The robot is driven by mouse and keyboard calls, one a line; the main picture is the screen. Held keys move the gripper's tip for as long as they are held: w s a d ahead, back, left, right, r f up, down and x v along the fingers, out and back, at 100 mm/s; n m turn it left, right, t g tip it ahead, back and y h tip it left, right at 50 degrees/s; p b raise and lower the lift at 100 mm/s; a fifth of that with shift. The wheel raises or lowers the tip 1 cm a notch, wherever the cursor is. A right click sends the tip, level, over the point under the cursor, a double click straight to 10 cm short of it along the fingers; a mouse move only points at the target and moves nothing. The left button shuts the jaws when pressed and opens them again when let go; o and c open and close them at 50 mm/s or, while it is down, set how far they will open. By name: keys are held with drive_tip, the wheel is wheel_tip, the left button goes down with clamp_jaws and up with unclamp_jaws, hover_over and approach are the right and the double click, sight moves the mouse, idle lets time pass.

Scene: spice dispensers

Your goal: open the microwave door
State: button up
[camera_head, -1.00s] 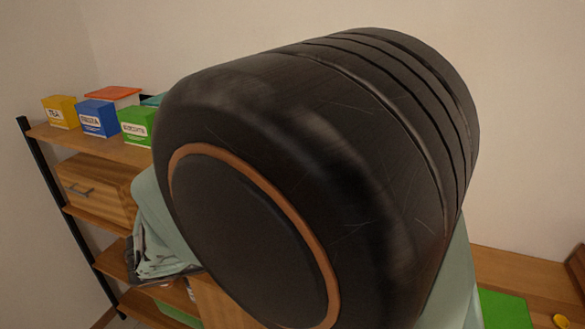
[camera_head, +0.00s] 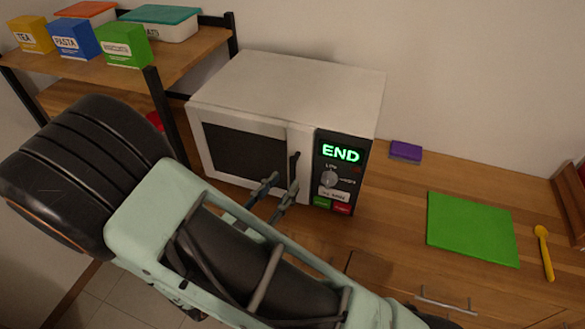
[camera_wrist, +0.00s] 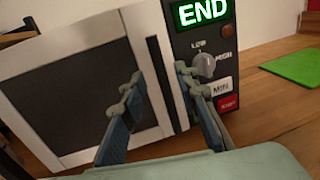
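The microwave (camera_head: 290,85) is a white box with a dark door window and stands on the wooden counter. Its door (camera_head: 243,150) looks shut. The dark vertical door handle (camera_head: 294,168) is on the door's right side, beside the control panel (camera_head: 335,175) with its green END display. My gripper (camera_head: 273,186) is open in front of the door near the handle. In the wrist view, the handle (camera_wrist: 159,70) shows between the two spread fingers of my gripper (camera_wrist: 163,88). I cannot tell whether the fingertips reach around it or touch it.
A green board (camera_head: 470,228), a yellow spoon (camera_head: 543,252) and a purple sponge (camera_head: 406,151) lie on the counter to the right. A shelf (camera_head: 180,62) with yellow, blue and green boxes stands at left. A drawer handle (camera_head: 445,303) is on the counter front.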

sight(291, 174)
drive_tip(key=x, duration=0.5)
drive_tip(key=shift+w+d+p, duration=0.15)
drive_tip(key=shift+w+p, duration=0.05)
drive_tip(key=shift+p, duration=0.1)
clamp_jaws()
